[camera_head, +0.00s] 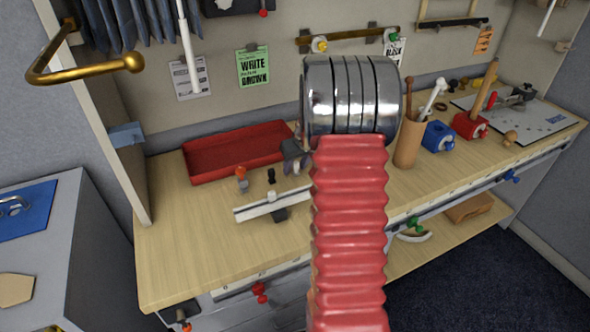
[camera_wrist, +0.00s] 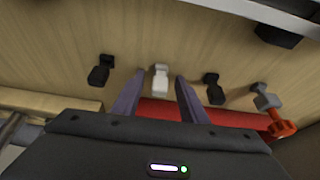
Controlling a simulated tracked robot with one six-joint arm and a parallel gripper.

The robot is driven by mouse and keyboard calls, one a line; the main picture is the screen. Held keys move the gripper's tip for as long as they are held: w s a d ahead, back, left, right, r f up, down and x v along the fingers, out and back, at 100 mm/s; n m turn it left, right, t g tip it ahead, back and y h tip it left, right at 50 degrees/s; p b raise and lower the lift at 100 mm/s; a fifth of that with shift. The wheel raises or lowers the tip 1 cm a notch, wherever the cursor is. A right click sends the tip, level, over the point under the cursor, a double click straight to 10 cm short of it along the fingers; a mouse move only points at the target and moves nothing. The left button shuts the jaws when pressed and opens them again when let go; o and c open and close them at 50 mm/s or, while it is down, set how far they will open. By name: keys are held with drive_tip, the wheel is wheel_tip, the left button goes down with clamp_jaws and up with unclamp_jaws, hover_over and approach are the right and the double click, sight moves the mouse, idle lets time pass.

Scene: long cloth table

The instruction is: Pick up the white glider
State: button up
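The white glider (camera_wrist: 160,79) is a small white piece on the wooden table top in the wrist view. My gripper (camera_wrist: 158,76) is open, with one dark finger to each side of the glider in the picture. No contact shows, and I cannot tell how far the fingertips are above the table. In the head view my gripper (camera_head: 293,155) is a dark shape partly hidden behind my red arm. I cannot make out the glider there; the gripper and arm cover that area.
Black pieces stand left (camera_wrist: 101,72) and right (camera_wrist: 213,88) of the glider. An orange-and-grey piece (camera_head: 241,180) stands farther along. A red tray (camera_head: 215,153) lies behind, a white strip (camera_head: 252,210) in front. Bare wood (camera_head: 190,235) is free at the left.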

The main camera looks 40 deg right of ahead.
idle(0.5)
clamp_jaws()
